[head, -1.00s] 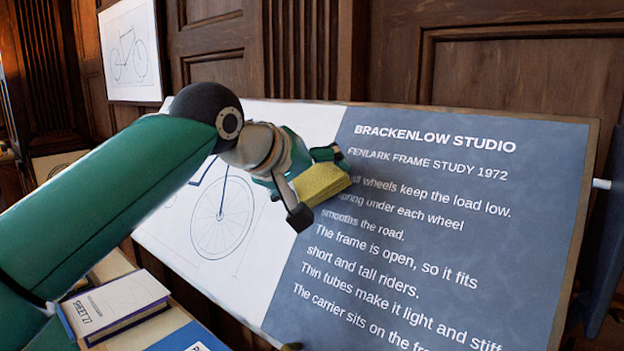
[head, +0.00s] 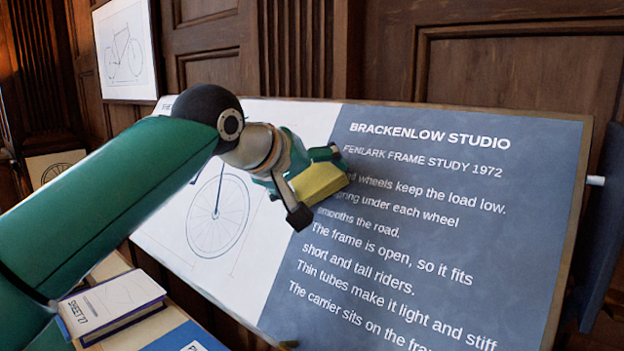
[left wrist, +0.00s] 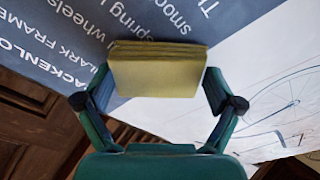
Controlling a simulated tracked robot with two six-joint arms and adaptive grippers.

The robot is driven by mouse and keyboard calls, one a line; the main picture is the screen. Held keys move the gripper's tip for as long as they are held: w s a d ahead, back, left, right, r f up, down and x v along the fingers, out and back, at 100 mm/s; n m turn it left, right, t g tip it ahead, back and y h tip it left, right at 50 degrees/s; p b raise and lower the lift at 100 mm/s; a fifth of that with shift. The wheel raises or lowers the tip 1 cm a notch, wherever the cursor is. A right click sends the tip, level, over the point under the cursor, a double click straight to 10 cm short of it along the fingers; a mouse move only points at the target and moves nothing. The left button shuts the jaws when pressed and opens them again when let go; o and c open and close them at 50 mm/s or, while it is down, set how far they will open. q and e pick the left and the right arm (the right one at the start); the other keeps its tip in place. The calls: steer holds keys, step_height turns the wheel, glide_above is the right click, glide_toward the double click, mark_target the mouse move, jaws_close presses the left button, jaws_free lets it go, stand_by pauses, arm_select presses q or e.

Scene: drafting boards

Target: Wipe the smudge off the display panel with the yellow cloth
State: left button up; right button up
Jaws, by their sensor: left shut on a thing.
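The display panel (head: 440,250) is a tilted board with a white half bearing a bicycle drawing and a grey-blue half with white text. My left gripper (head: 312,186) is shut on the folded yellow cloth (head: 322,183) at the left edge of the grey-blue half. The cloth also shows between the fingers in the left wrist view (left wrist: 157,75), against the panel; I cannot tell how firmly it touches. I cannot make out a distinct smudge; the cloth and gripper hide the start of some text lines. My right gripper is not in view.
A book marked Sheet 27 (head: 112,305) and a blue item (head: 185,338) lie on a surface at the lower left. A framed bicycle drawing (head: 126,55) hangs on the wood-panelled wall behind. The panel's right side is clear.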

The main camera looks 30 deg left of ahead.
mark_target(338, 187)
arm_select(q)
steer(key=shift+w+f, duration=0.35)
steer(key=shift+w, duration=0.1)
steer(key=shift+d, duration=0.15)
steer(key=shift+s+d+b, duration=0.15)
steer(key=shift+d+b, duration=0.05)
steer(key=shift+d, duration=0.75)
steer(key=shift+s+d+b, duration=0.1)
steer(key=shift+d+b, duration=0.05)
steer(key=shift+d, duration=0.8)
steer(key=shift+w, duration=0.1)
steer(key=shift+a, duration=0.15)
steer(key=shift+w+a+p, duration=0.15)
steer(key=shift+a+p, duration=0.2)
steer(key=shift+a, duration=1.5)
steer(key=shift+f, duration=0.1)
